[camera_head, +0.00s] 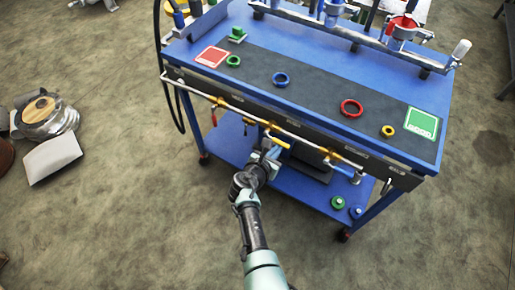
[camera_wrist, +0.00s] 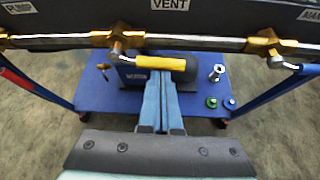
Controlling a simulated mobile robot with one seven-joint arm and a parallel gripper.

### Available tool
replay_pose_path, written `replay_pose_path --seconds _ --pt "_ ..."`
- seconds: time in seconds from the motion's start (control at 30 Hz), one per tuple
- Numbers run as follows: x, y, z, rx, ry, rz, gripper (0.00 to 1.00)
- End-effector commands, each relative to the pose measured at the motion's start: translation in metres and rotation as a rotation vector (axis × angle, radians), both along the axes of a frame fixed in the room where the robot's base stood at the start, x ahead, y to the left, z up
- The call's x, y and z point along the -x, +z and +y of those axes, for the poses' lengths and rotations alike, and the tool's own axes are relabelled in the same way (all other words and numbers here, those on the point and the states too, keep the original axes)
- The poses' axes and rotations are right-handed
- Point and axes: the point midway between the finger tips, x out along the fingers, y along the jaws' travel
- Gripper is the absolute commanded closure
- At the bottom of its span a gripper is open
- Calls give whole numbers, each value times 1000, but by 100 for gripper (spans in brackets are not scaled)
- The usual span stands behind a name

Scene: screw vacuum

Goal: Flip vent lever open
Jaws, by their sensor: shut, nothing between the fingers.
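The vent lever (camera_wrist: 165,63) is a yellow handle on a brass valve (camera_wrist: 118,42), below the VENT label (camera_wrist: 170,4) in the wrist view. The handle lies roughly along the pipe, pointing right from the valve. In the head view the lever (camera_head: 279,141) is on the cart's front pipe. My gripper (camera_wrist: 163,80) has its blue fingers together and empty. The fingertips meet the lower edge of the handle in the wrist view; I cannot tell whether they touch it. In the head view my gripper (camera_head: 271,153) is just below the lever.
The metal pipe (camera_wrist: 220,44) runs across the cart front, with other valves, one at right (camera_wrist: 275,48). The blue lower shelf (camera_wrist: 105,95) holds a dark pump unit and small green and blue parts. Colored rings lie on the cart top (camera_head: 315,92).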

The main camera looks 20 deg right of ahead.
Motion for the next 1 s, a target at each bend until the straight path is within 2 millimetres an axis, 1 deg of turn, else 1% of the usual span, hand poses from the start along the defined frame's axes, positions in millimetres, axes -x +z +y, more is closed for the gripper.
replay_pose_path --seconds 0.23,0.37,0.47,0.63,0.67,0.7,1.0 --pt "-1 2 0 1 1 -3 100" --pt "-1 -5 1 0 1 -3 100" --pt "1 -18 5 0 2 -2 100" --pt "5 -49 14 0 4 0 100" --pt "9 -35 19 0 4 -2 100" --pt "15 -25 25 -1 3 -1 100" --pt "47 2 63 -1 3 0 100"
